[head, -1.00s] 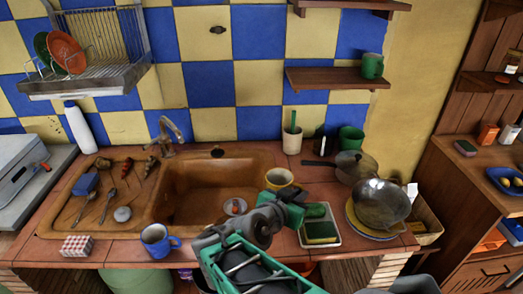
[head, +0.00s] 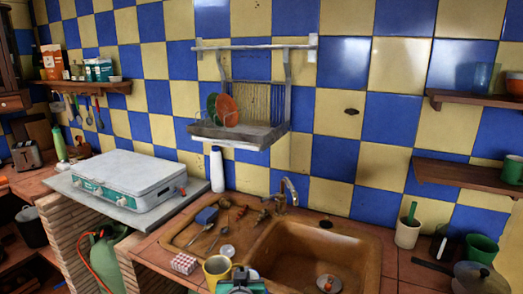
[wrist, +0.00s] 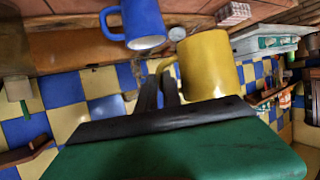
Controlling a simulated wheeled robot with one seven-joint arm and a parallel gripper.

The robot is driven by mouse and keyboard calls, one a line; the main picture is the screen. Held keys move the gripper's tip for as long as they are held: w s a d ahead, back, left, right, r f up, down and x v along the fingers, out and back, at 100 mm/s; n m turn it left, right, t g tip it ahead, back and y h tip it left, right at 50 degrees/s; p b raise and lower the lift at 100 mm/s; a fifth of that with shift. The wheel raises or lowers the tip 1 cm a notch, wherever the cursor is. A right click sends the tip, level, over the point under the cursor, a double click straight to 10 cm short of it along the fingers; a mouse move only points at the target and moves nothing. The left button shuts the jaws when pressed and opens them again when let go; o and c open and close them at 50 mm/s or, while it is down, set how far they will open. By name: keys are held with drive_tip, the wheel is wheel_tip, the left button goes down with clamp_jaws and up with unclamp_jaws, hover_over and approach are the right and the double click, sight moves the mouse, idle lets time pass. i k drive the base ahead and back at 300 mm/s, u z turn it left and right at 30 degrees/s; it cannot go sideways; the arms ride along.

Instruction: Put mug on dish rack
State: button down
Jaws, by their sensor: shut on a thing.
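A yellow mug (head: 217,270) is at the bottom of the head view, near the front left of the sink. My gripper (head: 240,285) is just right of it. In the wrist view the dark fingers of my gripper (wrist: 163,82) are shut on the handle side of the yellow mug (wrist: 210,65). The dish rack (head: 245,133) is a metal wire rack with a pale tray, mounted on the tiled wall above the counter. A green plate (head: 212,106) and an orange plate (head: 227,110) stand in its left part; its right part looks empty.
A blue mug (wrist: 145,22) is beside the yellow mug in the wrist view. A white bottle (head: 217,170) stands below the rack's left side. The sink (head: 270,243) holds cutlery on its left. A grey case-like appliance (head: 135,180) is at left; wall shelves (head: 465,175) are at right.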

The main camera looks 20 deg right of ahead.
sight(254, 126)
drive_tip(key=u, duration=1.3)
drive_tip(key=i, duration=1.35)
drive_tip(key=z, duration=0.7)
